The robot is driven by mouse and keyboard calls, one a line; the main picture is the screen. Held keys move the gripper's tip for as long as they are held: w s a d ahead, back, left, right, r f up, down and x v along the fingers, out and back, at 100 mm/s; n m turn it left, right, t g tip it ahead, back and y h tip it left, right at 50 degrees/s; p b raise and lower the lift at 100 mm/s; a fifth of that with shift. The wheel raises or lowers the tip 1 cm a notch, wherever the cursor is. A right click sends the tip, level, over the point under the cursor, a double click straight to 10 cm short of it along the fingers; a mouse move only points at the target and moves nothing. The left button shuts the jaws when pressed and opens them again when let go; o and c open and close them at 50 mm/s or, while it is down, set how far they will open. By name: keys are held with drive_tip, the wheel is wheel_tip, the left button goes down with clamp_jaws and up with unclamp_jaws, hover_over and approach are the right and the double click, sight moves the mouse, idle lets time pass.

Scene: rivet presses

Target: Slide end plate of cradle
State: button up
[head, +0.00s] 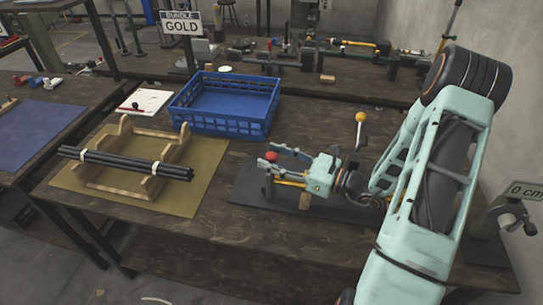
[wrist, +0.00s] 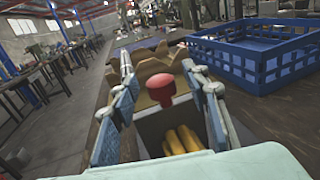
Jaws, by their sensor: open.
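A red knob (head: 271,156) tops a small upright part of the fixture on the dark mat (head: 245,182); which part is the end plate is unclear. In the wrist view the red knob (wrist: 161,86) shows between the two fingers of my gripper (head: 287,161), with no visible grip on it. Yellow rods (wrist: 182,139) lie below and nearer than the knob. My gripper is open and low over the fixture, pointing left, and hides much of it. A wooden cradle (head: 124,184) holding a bundle of black rods (head: 125,163) stands on the olive mat to the left.
A blue crate (head: 222,125) stands behind, between cradle and fixture. A lever with a yellow ball (head: 360,117) rises behind my gripper. A hand-wheel press part (head: 506,215) is at the right. The table front is clear.

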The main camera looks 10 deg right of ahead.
drive_tip(key=v, duration=1.1)
drive_tip(key=shift+s, duration=0.15)
drive_tip(key=shift+d, duration=0.1)
